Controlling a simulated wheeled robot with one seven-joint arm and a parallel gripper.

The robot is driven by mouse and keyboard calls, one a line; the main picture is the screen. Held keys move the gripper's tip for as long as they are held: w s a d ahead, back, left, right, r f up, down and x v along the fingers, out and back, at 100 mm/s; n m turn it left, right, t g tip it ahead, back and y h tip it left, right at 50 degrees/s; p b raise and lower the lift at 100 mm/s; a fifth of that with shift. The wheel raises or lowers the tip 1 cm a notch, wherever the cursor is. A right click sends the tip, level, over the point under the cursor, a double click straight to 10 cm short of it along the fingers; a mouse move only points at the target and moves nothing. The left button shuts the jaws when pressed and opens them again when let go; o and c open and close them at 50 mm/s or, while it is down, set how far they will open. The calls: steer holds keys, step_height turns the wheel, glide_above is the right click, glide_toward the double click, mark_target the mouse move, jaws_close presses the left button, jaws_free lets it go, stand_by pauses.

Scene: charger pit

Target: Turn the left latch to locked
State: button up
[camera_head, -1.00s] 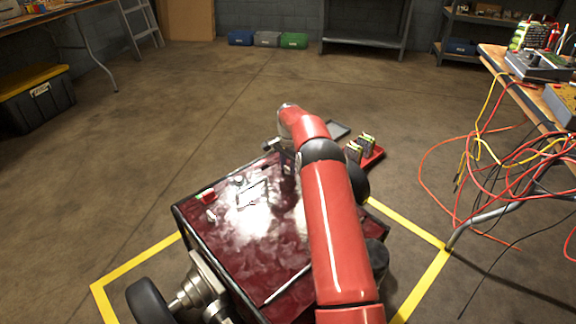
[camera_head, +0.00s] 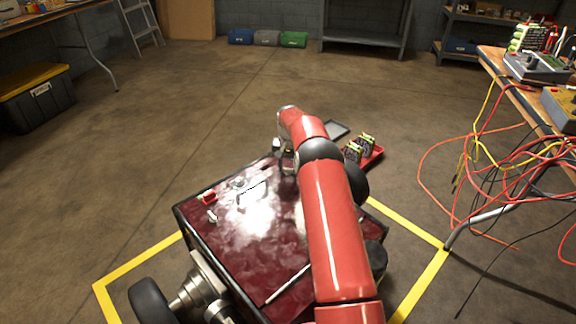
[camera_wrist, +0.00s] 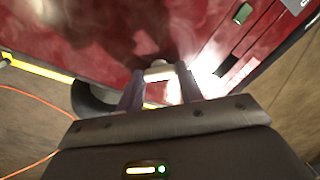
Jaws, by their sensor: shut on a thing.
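The dark red, glossy box top (camera_head: 240,245) has small fittings along its far left part. My gripper (camera_head: 287,168) is at the far edge of this top, partly hidden by my red arm. In the wrist view my gripper (camera_wrist: 160,74) has its two fingers closed on a small pale latch handle (camera_wrist: 158,72) standing on the red surface. The head view does not show this latch clearly, and its turn angle is hard to read. Another small pale fitting (camera_head: 212,217) stands at the left of the top, apart from my gripper.
A red block (camera_head: 208,198) and a round knob (camera_head: 238,183) sit near a pale-edged panel (camera_head: 253,193). A red tray (camera_head: 373,158) with battery-like cells and a grey tray (camera_head: 337,130) lie beyond. Loose cables (camera_head: 478,165) hang at right.

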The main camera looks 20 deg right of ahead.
mark_target(289, 169)
steer(key=n, duration=0.5)
steer(key=shift+n, duration=2.4)
steer(key=o, duration=1)
step_height(289, 169, up, 8)
steer(key=shift+s+f+p, duration=0.1)
steer(key=shift+p, duration=0.25)
